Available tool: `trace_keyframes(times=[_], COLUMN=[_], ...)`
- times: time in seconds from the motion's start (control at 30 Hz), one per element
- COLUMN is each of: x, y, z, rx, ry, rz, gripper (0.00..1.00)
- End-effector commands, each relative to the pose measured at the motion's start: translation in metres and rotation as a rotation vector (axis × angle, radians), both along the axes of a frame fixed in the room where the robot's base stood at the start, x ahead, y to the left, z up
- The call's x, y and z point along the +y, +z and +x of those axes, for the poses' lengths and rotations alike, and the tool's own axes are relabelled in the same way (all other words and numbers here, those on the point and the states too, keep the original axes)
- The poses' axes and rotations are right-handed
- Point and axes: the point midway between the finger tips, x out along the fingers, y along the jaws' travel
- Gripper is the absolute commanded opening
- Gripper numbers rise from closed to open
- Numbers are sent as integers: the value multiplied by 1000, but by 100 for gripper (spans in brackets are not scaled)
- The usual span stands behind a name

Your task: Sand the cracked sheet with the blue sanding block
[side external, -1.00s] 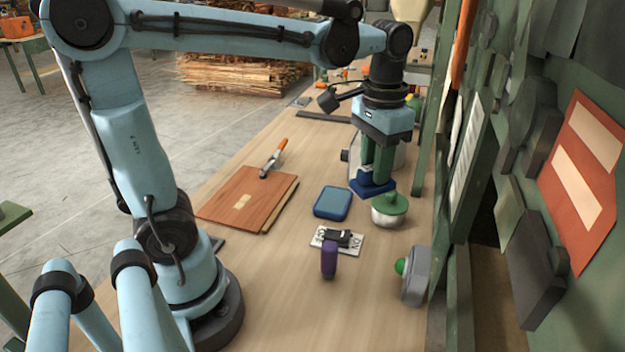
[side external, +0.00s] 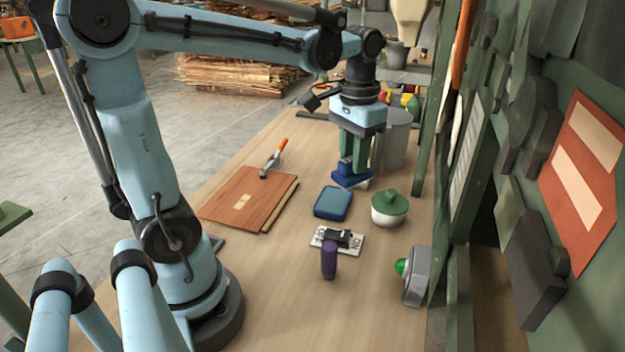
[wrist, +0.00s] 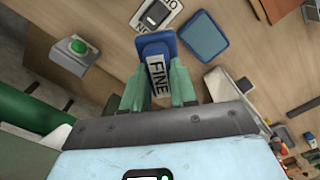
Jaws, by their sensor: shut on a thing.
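My gripper (side external: 355,160) is shut on the blue sanding block (side external: 351,180) and holds it above the bench, behind the flat blue pad. In the wrist view the block (wrist: 157,45) sits between the green fingers, with a white label reading FINE. A reddish-brown veneer sheet (side external: 247,192) lies on a thin stack at the left of the bench, with a small pale patch near its middle. I cannot make out a crack at this size. The block is apart from the sheet, to its right. A corner of what looks like the sheet shows in the wrist view (wrist: 278,8).
A flat blue pad (side external: 333,203) lies between sheet and a green-lidded pot (side external: 389,212). A lettered plate (side external: 325,238), a purple-handled tool (side external: 329,259) and a green-button box (side external: 415,278) stand nearer. An orange-handled tool (side external: 273,160) rests at the sheet's back edge.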

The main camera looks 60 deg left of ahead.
Motion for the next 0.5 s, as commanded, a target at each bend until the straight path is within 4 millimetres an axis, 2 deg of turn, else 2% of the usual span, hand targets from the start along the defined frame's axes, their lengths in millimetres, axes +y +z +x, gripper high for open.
trace_keyframes(times=[0.03, 0.1, 0.27, 0.5], x=[22, 47, 102, 174], y=[-5, -12, -26, -47], z=[-4, -10, -32, -84], rx=[1, 2, 4, 7], ry=[54, 115, 251, 452], rz=[0, 0, -1, -2], gripper=[0, 0, 0, 0])
